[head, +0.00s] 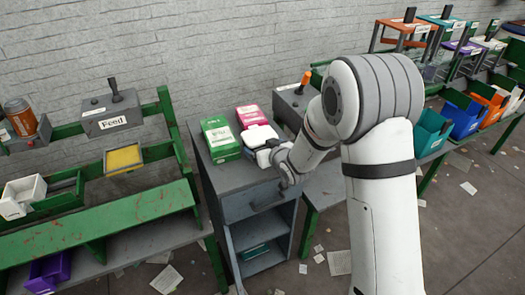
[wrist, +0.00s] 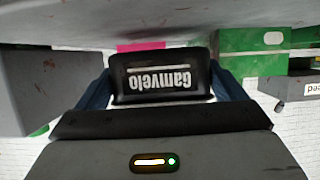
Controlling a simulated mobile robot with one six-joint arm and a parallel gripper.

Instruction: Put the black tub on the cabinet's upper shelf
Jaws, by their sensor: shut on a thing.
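The black tub (wrist: 160,88) shows in the wrist view, with "Gamvelo" on its side. My gripper (wrist: 160,76) is shut on it, with a blue finger at each side. That view is upside down, so the tub looks upright. It is close to the cabinet's grey top; I cannot tell whether it touches. In the head view, my gripper (head: 262,143) is over the cabinet top and the tub is hidden. The grey cabinet (head: 252,180) has a handled front panel with an open shelf space (head: 262,228) below it.
A green box (head: 221,138) and a pink box (head: 251,116) stand on the cabinet top beside my gripper. A teal item (head: 254,252) lies low inside the cabinet. A lever box (head: 295,97) stands behind right. A green bench (head: 100,222) is at left, and bins (head: 465,120) at right.

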